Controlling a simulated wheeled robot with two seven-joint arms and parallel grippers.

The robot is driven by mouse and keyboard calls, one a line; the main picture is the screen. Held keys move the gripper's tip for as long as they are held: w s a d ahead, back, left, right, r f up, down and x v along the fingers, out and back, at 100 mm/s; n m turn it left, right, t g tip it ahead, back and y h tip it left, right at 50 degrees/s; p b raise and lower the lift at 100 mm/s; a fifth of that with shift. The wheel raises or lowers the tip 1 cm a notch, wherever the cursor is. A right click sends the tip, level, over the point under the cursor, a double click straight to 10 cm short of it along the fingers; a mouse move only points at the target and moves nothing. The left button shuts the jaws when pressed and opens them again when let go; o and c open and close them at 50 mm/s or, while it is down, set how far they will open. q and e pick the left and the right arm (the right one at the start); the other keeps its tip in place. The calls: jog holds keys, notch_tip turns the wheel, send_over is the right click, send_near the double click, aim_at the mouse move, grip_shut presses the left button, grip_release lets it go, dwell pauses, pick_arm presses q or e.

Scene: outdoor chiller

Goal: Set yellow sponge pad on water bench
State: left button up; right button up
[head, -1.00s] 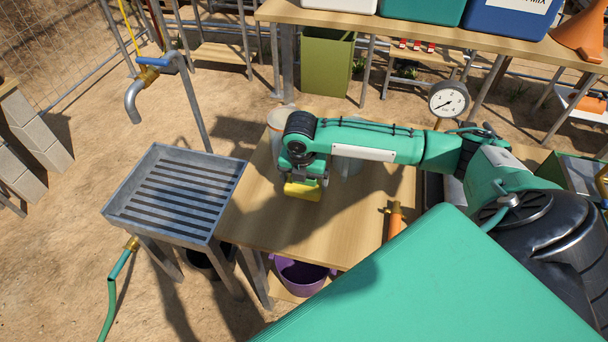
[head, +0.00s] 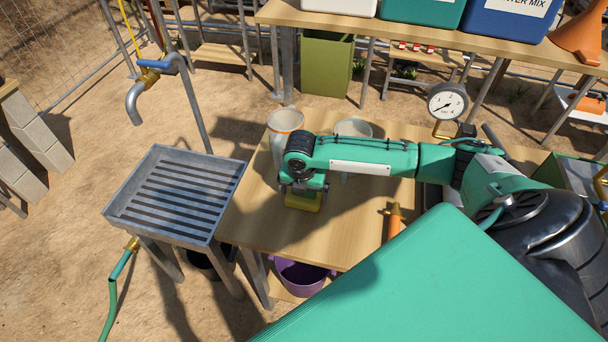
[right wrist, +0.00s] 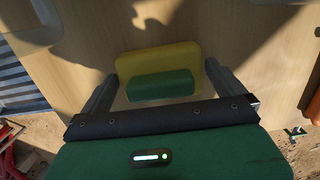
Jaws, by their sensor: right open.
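The yellow sponge pad (head: 304,202) is under my right gripper at the left part of the wooden water bench (head: 345,225). In the right wrist view the pad (right wrist: 160,58) has a green block on its near side and appears to lie flat on the wood. My right gripper (right wrist: 162,76) is open, with one finger to each side of the pad and visible gaps between. In the head view the right gripper (head: 303,194) points down and partly hides the pad. My left gripper is not in view.
A grey slatted metal tray (head: 178,192) stands left of the bench, with a tap (head: 140,90) behind it. An orange-rimmed cup (head: 283,122) and a clear container (head: 353,128) stand behind my right arm. An orange-handled tool (head: 394,222) lies right. The bench's front middle is clear.

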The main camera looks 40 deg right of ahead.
aim_at(302, 198)
notch_tip(302, 198, up, 12)
jog(key=a+b, duration=0.1)
jog(key=b, duration=0.1)
jog(key=shift+s, duration=0.4)
